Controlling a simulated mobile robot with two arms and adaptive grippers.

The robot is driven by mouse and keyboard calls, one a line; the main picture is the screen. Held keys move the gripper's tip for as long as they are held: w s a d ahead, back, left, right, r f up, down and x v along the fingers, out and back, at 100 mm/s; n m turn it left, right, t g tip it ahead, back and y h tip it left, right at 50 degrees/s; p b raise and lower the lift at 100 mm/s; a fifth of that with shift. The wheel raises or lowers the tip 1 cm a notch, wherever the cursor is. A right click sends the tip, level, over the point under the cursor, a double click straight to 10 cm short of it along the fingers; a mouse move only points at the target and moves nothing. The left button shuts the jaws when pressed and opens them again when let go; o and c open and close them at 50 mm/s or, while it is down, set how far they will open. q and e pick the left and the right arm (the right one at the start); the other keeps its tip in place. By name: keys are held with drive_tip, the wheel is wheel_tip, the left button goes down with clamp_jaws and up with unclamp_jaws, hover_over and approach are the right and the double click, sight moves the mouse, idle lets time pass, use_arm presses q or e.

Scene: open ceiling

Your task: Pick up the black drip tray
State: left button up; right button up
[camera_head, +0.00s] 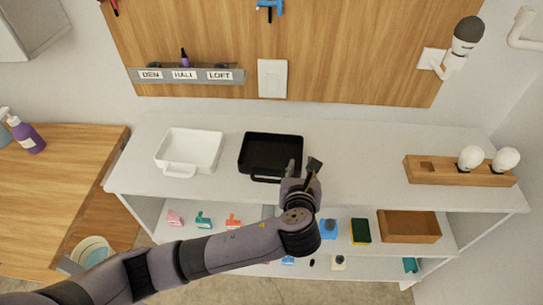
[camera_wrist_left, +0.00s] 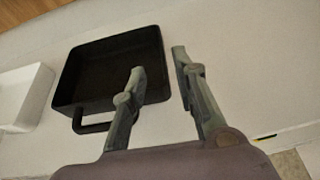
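The black drip tray (camera_head: 271,150) sits flat and empty on the white top shelf, with its handle on the near side. My left gripper (camera_head: 302,165) is at the tray's near right corner. In the left wrist view, the black tray (camera_wrist_left: 112,62) lies beneath and left of the open fingers of my left gripper (camera_wrist_left: 158,62). One finger shows over the tray and the other stands right of its right wall. The gap between the fingers is empty. My right gripper is out of view.
A white tray (camera_head: 189,150) stands left of the black one. A wooden block with white bulbs (camera_head: 461,169) is at the right of the shelf. The shelf between is clear. The lower shelf holds small coloured items and a brown box (camera_head: 408,226).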

use_arm(q)
drive_tip(key=shift+p+x, duration=0.6)
drive_tip(key=shift+x, duration=3.35)
drive_tip(key=shift+s+d, duration=0.1)
drive_tip(key=shift+d, duration=0.05)
drive_tip(key=shift+c, duration=0.2)
clamp_jaws()
